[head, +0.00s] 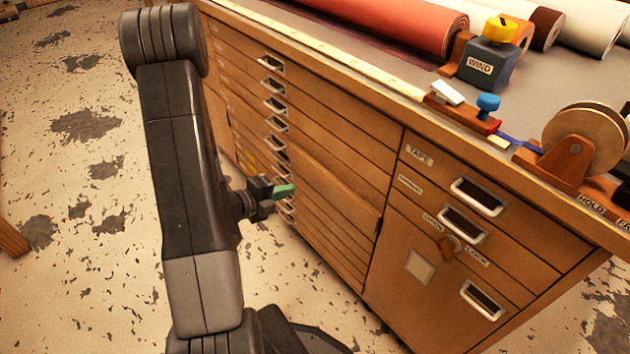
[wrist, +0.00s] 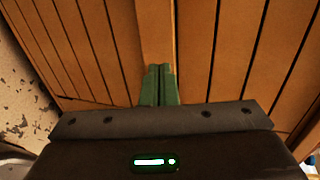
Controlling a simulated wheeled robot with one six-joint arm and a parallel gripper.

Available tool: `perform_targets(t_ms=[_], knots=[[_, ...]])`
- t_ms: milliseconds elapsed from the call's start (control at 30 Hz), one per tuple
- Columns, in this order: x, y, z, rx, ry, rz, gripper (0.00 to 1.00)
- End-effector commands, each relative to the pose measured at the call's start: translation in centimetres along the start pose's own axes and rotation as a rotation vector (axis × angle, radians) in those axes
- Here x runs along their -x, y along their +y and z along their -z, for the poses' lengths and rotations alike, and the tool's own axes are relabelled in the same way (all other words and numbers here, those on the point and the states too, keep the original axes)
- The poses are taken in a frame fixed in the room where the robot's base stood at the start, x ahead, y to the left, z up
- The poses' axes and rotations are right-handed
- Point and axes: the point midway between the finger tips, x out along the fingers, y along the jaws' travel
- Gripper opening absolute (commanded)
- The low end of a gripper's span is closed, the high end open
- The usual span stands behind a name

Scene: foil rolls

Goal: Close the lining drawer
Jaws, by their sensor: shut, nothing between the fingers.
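A wooden cabinet carries a long bank of shallow drawers (head: 330,140) with metal pulls. One drawer front (head: 335,188) midway down the bank looks slightly proud of its neighbours, with a dark gap at its right end. I cannot read a label that marks it as the lining drawer. My gripper (head: 284,190), with green fingertips, is shut and empty in front of the bank, near the pulls. In the wrist view the fingertips (wrist: 160,84) are together against or just before a lighter wooden strip (wrist: 155,35); I cannot tell whether they touch.
Rolls (head: 400,25) and a wind box (head: 490,65) sit on top. The worn floor (head: 80,200) at left is mostly clear.

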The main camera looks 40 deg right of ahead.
Motion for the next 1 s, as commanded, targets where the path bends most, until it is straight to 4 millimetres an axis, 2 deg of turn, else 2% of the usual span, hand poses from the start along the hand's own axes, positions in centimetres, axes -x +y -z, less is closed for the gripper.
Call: perform_targets(t_ms=[400,600,800,1000], knots=[[-6.2,0.1,0.1,-0.002,0.003,0.001,0.00],[-8.5,-0.8,0.1,-0.002,0.002,0.001,0.00],[-9.6,-1.1,0.0,0.000,0.001,0.000,0.00],[-9.7,-1.2,0.0,0.001,0.000,0.000,0.00]])
